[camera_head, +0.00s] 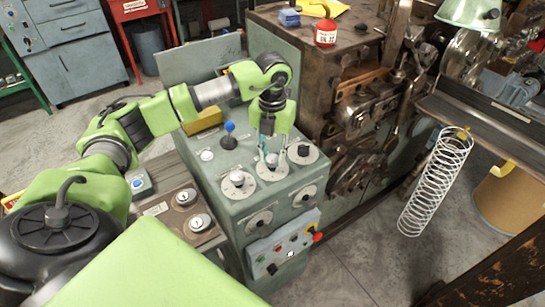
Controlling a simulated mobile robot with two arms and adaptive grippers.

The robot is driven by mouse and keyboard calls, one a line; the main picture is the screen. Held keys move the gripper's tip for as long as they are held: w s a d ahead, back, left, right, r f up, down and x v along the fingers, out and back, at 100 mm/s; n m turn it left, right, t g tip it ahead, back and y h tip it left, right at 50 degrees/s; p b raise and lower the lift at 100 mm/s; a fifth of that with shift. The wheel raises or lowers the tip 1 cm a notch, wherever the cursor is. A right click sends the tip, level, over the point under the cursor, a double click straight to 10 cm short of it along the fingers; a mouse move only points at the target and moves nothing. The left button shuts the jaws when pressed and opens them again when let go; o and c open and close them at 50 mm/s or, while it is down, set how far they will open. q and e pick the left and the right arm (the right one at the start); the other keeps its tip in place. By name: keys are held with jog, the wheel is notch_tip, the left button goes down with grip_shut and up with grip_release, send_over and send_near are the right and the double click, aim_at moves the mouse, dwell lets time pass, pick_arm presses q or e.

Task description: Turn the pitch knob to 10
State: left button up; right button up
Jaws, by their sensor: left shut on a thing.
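The grey-green control cabinet (219,188) stands in the middle of the head view. A row of 3 dials with round pale plates lies along its top: a left dial (238,181), a middle dial (272,172) and a right dial (303,153). My left gripper (270,153) points down over the middle dial, shut on its knob, which the fingers mostly hide. The labels and scale numbers are too small to read, so I cannot tell which dial is marked pitch. My right gripper is out of view.
A blue-topped lever (229,136) stands behind the left dial, close to my left arm. More dials and a button panel (284,244) are on the cabinet front. The coiling machine (365,110) and a hanging spring (436,182) are to the right.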

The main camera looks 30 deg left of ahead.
aim_at(272, 157)
pick_arm(q)
jog(key=m+b, duration=0.4)
jog(key=m, duration=0.1)
jog(key=shift+f, duration=0.1)
jog(key=shift+m+b, duration=1.45)
jog(key=shift+m, duration=1.05)
jog(key=shift+r, duration=0.2)
jog(key=o, duration=1.1)
notch_tip(272, 157, up, 12)
